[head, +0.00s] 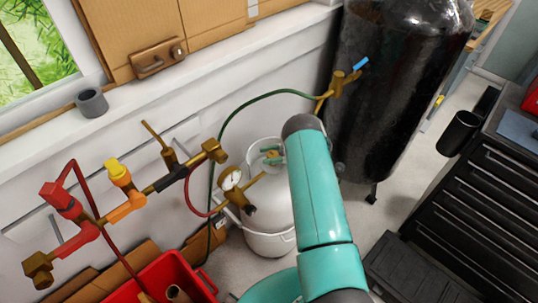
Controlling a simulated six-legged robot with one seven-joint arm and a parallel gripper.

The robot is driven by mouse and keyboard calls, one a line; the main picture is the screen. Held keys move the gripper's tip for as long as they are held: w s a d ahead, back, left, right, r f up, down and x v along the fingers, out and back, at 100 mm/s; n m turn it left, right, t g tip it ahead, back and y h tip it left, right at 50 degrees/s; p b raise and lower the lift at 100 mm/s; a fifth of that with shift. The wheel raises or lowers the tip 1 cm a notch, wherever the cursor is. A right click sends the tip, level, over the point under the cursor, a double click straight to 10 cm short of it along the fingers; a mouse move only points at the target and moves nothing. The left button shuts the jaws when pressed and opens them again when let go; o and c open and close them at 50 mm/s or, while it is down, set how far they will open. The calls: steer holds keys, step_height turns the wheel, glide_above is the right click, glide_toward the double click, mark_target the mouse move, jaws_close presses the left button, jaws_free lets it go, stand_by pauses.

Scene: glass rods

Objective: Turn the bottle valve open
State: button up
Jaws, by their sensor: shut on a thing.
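A white gas bottle (268,215) stands on the floor against the wall, near the middle of the head view. Its valve (271,154), with green and brass parts, sits inside the white collar at the bottle's top. My teal arm covers the right side of the bottle. My gripper does not show; the arm's dark end is near the bottle's top right, and what lies behind it is hidden. I cannot tell whether anything touches the valve.
A green hose (262,97) runs to a black tank (395,90). A red crate (165,280) and a black tool cabinet (480,190) flank the floor.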

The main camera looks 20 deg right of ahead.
steer(key=o, duration=1)
steer(key=shift+d, duration=0.15)
steer(key=s+d, duration=0.2)
steer(key=d, duration=1.1)
steer(key=shift+s+d, duration=0.15)
steer(key=shift+s, duration=0.1)
